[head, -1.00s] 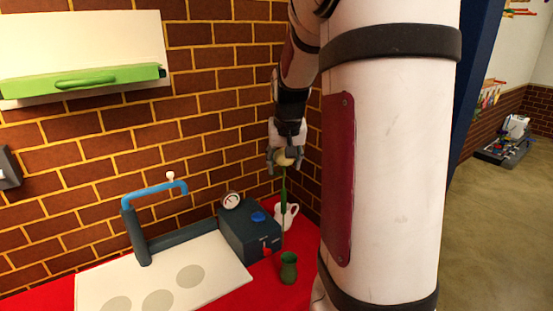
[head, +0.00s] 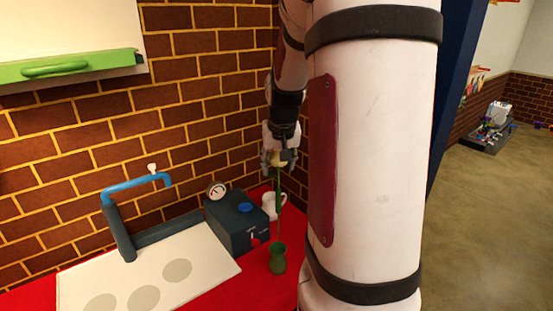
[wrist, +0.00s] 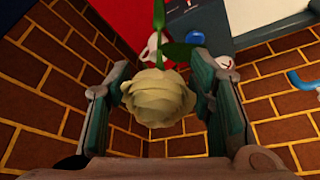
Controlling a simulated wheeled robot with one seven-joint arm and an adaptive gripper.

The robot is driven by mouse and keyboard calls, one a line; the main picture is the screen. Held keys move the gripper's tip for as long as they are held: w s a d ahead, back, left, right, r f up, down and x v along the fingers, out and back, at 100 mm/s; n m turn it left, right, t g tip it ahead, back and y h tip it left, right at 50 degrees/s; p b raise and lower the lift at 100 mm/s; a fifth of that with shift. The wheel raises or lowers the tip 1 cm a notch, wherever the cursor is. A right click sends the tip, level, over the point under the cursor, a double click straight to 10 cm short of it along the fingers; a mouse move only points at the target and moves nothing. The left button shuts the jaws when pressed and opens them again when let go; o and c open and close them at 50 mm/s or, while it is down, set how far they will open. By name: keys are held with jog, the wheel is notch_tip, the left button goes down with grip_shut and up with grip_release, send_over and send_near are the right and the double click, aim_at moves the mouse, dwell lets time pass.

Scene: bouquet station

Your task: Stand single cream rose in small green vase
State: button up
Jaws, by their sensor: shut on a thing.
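The cream rose (head: 278,158) hangs upright, bloom up, with its thin green stem pointing down. My gripper (head: 279,163) is shut on it at the bloom. In the wrist view the cream bloom (wrist: 158,98) sits between the two fingers of my gripper (wrist: 163,88), and the stem with a leaf runs away toward the top. The small green vase (head: 278,260) stands upright on the red counter, straight below my gripper. The lower end of the stem meets the vase mouth in the head view. I cannot tell whether the tip is inside or just in front of or behind the rim.
A white mug (head: 270,205) stands behind the vase. A dark box (head: 236,228) with a gauge, blue knob and red switch is left of it. A white board (head: 140,275) with grey circles and a blue tap (head: 137,188) lie further left. Brick walls close the corner.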

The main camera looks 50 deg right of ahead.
aim_at(278, 198)
jog(key=shift+f+b, duration=1.25)
jog(key=shift+f, duration=4.7)
jog(key=o, duration=1.2)
jog(key=shift+c, duration=0.2)
jog(key=shift+r, duration=0.1)
jog(key=v, duration=1.2)
jog(key=shift+w, duration=0.1)
